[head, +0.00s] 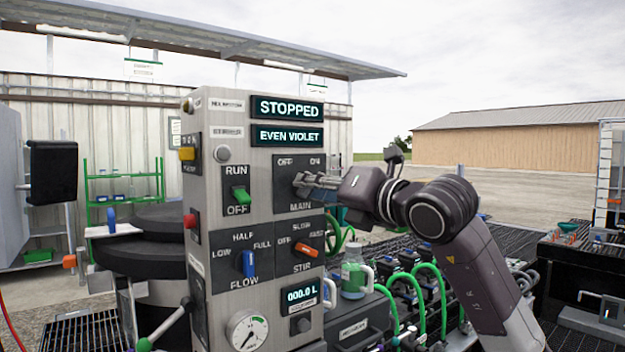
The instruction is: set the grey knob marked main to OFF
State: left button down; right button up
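The dark MAIN plate (284,203) is at the upper right of the grey control panel (258,102). OFF is printed at its upper left and ON at its upper right. My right gripper (304,184) reaches in from the right, with its fingertips in front of the middle of this plate. The fingers cover the spot where the grey main knob sits, so the knob's pointing direction is hidden. I cannot tell whether the fingers are closed on it. The display (287,108) above reads STOPPED. My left gripper is not in view.
Close to the MAIN plate are the green RUN/OFF knob (241,194), orange STIR knob (307,250) and blue FLOW knob (249,263). A red button (190,221) is on the panel's side. Green hoses (436,290) and a bottle (353,276) stand to the right, below my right arm.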

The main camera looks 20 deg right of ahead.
jog(key=shift+w+a, duration=0.1)
jog(key=shift+w, duration=0.2)
grip_shut()
jog(key=shift+n, duration=0.3)
jog(key=shift+n+b, duration=2.55)
jog(key=shift+n, duration=4.15)
